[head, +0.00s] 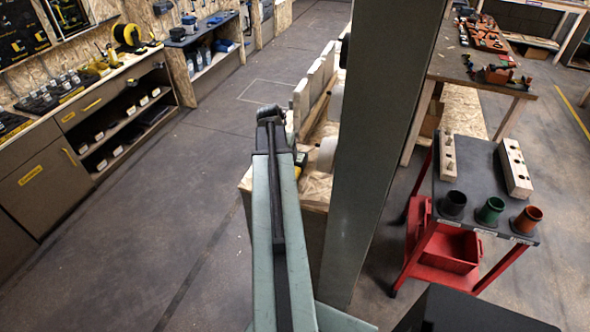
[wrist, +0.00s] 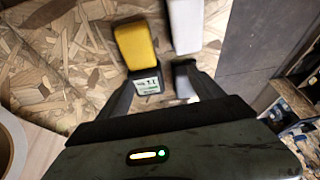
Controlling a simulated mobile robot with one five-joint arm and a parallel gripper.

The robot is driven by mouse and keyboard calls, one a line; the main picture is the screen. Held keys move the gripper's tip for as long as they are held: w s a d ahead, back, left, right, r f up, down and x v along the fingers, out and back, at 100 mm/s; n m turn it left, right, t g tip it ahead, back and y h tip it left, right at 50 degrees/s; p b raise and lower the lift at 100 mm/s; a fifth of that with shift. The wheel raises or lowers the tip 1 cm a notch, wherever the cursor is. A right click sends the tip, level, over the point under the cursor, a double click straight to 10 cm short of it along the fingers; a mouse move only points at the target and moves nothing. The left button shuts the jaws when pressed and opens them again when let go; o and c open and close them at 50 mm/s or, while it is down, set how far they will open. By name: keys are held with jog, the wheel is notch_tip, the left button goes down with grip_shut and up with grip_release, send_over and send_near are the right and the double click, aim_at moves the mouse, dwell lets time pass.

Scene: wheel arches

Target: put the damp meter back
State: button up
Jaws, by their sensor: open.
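The damp meter, a yellow body with a dark end and a small lit display (wrist: 140,50), lies on a chipboard surface (wrist: 50,60) in the wrist view. My gripper (wrist: 156,82) is open, and its two dark fingers reach towards the meter. The display end is between the fingertips, nearer the left one; whether they touch cannot be told. In the head view a bit of yellow and black (head: 301,163), probably the meter, shows beside my arm on the chipboard bench. My arm hides most of the gripper there.
A white block (wrist: 185,25) lies close to the right of the meter. A row of pale upright panels (head: 315,85) lines the bench. A cart (head: 470,185) with black, green and orange cups is at right. A tool counter (head: 90,80) runs along the left; the floor between is clear.

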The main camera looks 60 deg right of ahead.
jog(key=s, duration=0.1)
jog(key=s+d, duration=0.1)
jog(key=s, duration=0.1)
jog(key=shift+s+d+m, duration=0.15)
jog(key=shift+d+m, duration=0.15)
jog(key=shift+d, duration=0.05)
jog(key=shift+b+x, duration=1.05)
jog(key=shift+x, duration=0.1)
jog(key=b+x, duration=0.2)
jog(key=x, duration=0.1)
jog(key=b+x, duration=0.3)
jog(key=shift+r, duration=0.2)
jog(key=shift+r, duration=0.15)
jog(key=c, duration=1.4)
